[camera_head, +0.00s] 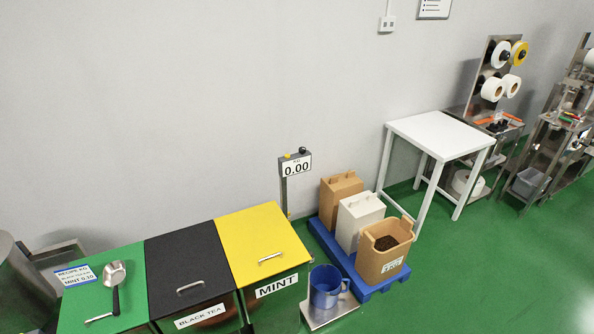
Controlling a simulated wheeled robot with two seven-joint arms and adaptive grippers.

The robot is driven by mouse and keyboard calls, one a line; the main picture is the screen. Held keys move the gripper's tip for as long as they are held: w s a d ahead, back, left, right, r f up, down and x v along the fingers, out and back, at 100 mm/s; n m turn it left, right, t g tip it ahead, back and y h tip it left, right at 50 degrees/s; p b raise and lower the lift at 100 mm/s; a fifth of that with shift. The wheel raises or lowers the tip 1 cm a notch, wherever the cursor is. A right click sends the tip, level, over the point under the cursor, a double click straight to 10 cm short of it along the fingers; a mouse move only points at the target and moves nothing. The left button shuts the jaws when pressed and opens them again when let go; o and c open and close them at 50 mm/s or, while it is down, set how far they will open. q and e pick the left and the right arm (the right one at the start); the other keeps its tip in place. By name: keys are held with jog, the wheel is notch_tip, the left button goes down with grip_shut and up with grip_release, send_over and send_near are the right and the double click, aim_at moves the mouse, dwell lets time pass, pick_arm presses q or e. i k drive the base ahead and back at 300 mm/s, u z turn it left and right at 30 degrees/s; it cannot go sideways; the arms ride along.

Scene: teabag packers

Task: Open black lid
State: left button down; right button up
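The black lid (188,262) lies shut on the middle bin, between a green lid (110,262) on its left and a yellow lid (258,240) on its right. The black lid has a metal bar handle (190,286) near its front edge. A label reading "BLACK TEA" (200,317) is on the bin's front, below the lid. Neither of my grippers shows in the head view.
A metal scoop (115,274) and a recipe card (76,275) lie on the green lid. A blue jug (325,286) stands on a scale plate (330,313), with its display (296,167) reading 0.00. A blue pallet (338,262) holds containers. Green floor is clear at right.

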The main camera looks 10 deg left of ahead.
aim_at(187, 267)
jog(key=u, duration=1.35)
jog(key=k, duration=0.3)
jog(key=u, duration=0.45)
jog(key=i, duration=0.45)
